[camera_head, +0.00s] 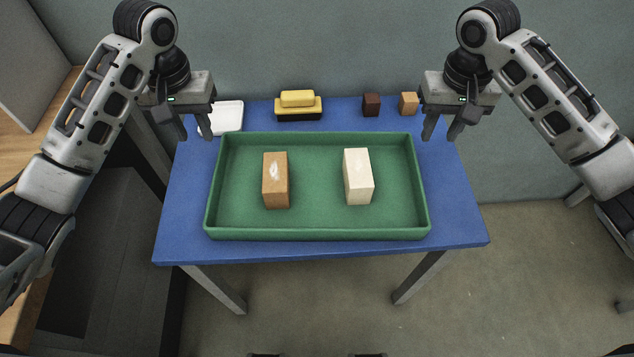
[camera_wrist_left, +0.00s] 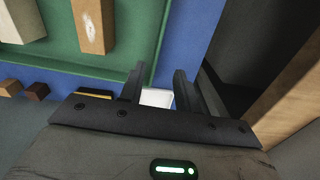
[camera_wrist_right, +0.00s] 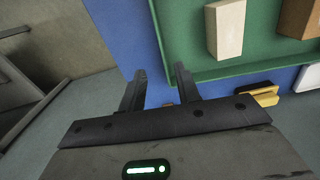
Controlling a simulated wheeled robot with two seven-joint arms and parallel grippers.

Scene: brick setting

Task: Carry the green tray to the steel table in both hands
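The green tray (camera_head: 320,234) lies flat on a blue table (camera_head: 170,240) in the head view. It holds an orange-brown block (camera_head: 276,182) on the left and a cream block (camera_head: 358,178) on the right, both standing apart. My left gripper (camera_head: 193,136) is open and empty above the table near the tray's far left corner. My right gripper (camera_head: 437,136) is open and empty near the tray's far right corner. The tray's edge also shows in the left wrist view (camera_wrist_left: 157,50) and the right wrist view (camera_wrist_right: 225,72). I cannot make out a steel table.
Behind the tray on the blue table are a white square item (camera_head: 228,116), a yellow and black object (camera_head: 298,106), a dark brown cube (camera_head: 371,105) and a tan cube (camera_head: 409,104). A wooden surface (camera_head: 30,125) stands at the left. The floor at right front is clear.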

